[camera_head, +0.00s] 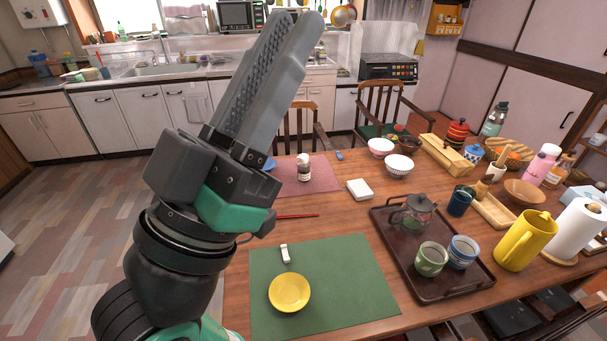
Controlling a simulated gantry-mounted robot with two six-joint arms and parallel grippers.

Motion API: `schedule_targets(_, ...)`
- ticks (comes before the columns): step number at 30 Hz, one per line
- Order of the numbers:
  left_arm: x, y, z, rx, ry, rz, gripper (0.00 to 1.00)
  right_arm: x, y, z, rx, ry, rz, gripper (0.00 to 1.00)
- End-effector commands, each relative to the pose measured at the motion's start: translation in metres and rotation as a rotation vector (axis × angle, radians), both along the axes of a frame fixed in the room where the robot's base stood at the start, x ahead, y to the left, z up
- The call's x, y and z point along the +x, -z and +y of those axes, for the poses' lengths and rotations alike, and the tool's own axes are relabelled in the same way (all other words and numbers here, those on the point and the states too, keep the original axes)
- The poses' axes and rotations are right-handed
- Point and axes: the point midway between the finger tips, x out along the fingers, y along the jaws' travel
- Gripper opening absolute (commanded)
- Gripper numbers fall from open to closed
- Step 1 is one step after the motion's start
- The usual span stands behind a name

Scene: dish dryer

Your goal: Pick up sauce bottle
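A small bottle (304,168) with a white cap and dark contents stands upright on the pink placemat (323,184). An amber bottle (560,169) stands at the far right of the table beside a pink bottle. I cannot tell for certain which is the sauce bottle. My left gripper (297,16) is raised in the foreground left of the small bottle, its grey ridged fingers pointing up and away. It is apart from both bottles and nothing shows between its fingers. The fingers lie close together from this angle, so their opening is unclear. My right gripper is out of view.
A green placemat (350,300) with a yellow bowl (289,292) lies in front. A dark tray (462,286) holds a glass pot and two cups. A yellow pitcher (525,241) and a paper towel roll (578,232) crowd the right. A white box (359,189) sits near the pink placemat.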

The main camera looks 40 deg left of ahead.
Motion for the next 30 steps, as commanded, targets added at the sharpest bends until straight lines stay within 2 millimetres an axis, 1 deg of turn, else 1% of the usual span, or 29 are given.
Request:
schedule_targets(11,0.0000,0.0000,0.0000,0.000,0.000,0.000,0.22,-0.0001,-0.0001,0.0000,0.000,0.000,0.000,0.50)
schedule_targets(14,0.0000,0.0000,0.0000,0.000,0.000,0.000,0.39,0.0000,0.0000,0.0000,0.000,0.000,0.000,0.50)
schedule_targets(15,-0.0001,-0.0001,0.0000,0.000,0.000,0.000,0.46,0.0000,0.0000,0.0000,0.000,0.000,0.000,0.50)
schedule_targets(23,-0.0001,-0.0001,0.0000,0.000,0.000,0.000,0.93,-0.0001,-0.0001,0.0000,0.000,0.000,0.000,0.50)
schedule_targets(24,-0.0001,-0.0001,0.0000,0.000,0.000,0.000,1.00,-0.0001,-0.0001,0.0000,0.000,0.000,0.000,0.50)
schedule_targets(30,-0.0001,-0.0001,0.0001,0.000,0.000,0.000,1.00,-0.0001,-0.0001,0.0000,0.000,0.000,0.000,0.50)
